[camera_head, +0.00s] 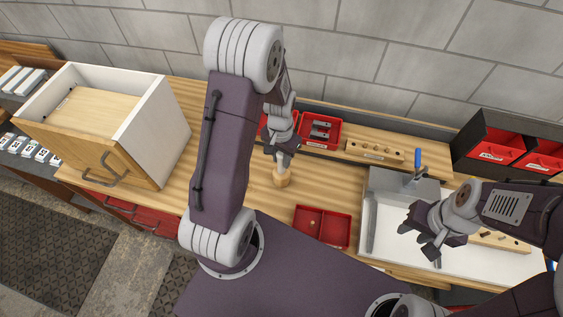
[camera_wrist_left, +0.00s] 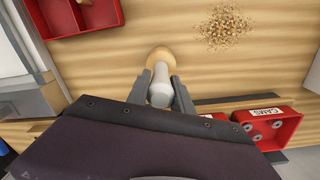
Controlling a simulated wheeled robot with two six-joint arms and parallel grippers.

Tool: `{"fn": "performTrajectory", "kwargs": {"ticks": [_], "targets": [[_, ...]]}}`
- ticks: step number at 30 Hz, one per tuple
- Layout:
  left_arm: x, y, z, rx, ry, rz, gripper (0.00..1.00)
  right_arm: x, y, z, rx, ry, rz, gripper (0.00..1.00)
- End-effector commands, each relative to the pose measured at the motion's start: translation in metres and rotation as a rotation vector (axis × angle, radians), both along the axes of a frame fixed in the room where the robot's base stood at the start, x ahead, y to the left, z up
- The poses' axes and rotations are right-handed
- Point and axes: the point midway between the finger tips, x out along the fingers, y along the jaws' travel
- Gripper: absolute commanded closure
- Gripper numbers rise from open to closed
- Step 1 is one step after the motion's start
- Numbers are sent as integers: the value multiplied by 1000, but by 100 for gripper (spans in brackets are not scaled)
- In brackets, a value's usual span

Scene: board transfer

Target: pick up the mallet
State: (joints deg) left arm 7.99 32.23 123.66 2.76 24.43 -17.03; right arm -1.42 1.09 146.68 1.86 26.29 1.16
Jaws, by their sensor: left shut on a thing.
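The mallet (camera_head: 281,180) is by the middle of the wooden bench, below my left gripper (camera_head: 285,160). In the left wrist view its round wooden end (camera_wrist_left: 158,58) and a pale grey shaft (camera_wrist_left: 161,84) show, with the shaft between the two fingers of my left gripper (camera_wrist_left: 160,92). The left gripper is shut on the mallet. Whether the mallet touches the bench I cannot tell. My right gripper (camera_head: 420,232) is open and empty above the white tray (camera_head: 390,245) at the right.
A divided red tray (camera_head: 322,228) lies right of the mallet. Red bins (camera_head: 321,131) and a wooden block with holes (camera_head: 374,152) stand behind. A large white and wooden drawer box (camera_head: 150,130) stands left. Wood shavings (camera_wrist_left: 226,27) lie on the bench.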

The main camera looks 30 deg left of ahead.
Motion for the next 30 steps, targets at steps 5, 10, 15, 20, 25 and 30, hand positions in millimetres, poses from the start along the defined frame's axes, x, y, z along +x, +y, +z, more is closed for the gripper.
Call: {"fn": "performTrajectory", "kwargs": {"ticks": [5, 10, 15, 20, 25, 30], "targets": [[1, 0, 15, 2, -4, -1, 100, 0, 0, -4, 0, 0, 0, 64], [1, 0, 30, 1, -5, -1, 100, 0, 0, -6, 0, 0, 0, 64], [7, -11, 39, 1, -3, -3, 100, 0, 0, -9, 0, 0, 0, 64], [15, -26, 49, 1, -4, -4, 100, 0, 0, -12, 0, 0, 0, 64], [28, -51, 64, 0, -5, -6, 100, 0, 0, -17, 0, 0, 0, 64], [42, -79, 84, -1, -6, -5, 100, 0, 0, -23, 0, 0, 0, 64]]}}
